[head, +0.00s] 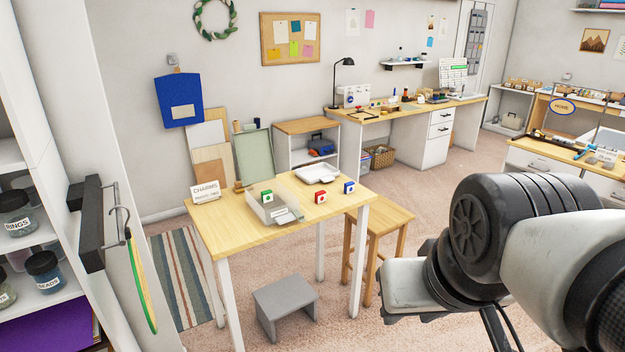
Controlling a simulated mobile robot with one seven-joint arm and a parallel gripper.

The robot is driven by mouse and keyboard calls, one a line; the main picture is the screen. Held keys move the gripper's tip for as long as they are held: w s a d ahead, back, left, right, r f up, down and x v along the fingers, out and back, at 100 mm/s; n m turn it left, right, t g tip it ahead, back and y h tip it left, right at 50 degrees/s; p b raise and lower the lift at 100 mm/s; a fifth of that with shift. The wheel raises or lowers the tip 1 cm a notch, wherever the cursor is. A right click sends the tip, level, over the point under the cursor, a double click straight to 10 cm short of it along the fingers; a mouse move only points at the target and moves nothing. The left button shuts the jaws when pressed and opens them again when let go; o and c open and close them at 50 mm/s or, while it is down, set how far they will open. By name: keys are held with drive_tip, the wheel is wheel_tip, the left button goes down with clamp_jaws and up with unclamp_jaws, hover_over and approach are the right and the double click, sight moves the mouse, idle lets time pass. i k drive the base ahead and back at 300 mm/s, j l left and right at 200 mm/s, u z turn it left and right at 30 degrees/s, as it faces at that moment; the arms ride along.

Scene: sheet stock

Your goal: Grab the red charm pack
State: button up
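A small red pack (320,197) with a white emblem stands on the light wooden table (235,230), right of a clear-sided tray (284,215). A similar blue pack (349,187) stands to its right, near the table's right end. A similar green pack (267,196) shows at the clear tray; I cannot tell whether it is inside or behind it. A sign reading "CHARMS" (206,191) stands at the table's left end. My arm fills the lower right, apart from the table. I cannot make out my gripper's fingers in this view.
A white tray (318,173) lies behind the red pack. A shelf with jars (45,271) is at the left. Bare tabletop lies in front of the packs.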

sight(320, 197)
drive_tip(key=i+z, duration=0.1)
drive_tip(key=i, duration=0.4)
drive_tip(key=i+z, duration=0.15)
drive_tip(key=i, duration=0.35)
drive_tip(key=i+j+z, duration=0.1)
drive_tip(key=i, duration=0.45)
drive_tip(key=i+j+z, duration=0.15)
drive_tip(key=i, duration=0.35)
drive_tip(key=i+j+z, duration=0.1)
drive_tip(key=i+j, duration=0.15)
drive_tip(key=i, duration=0.2)
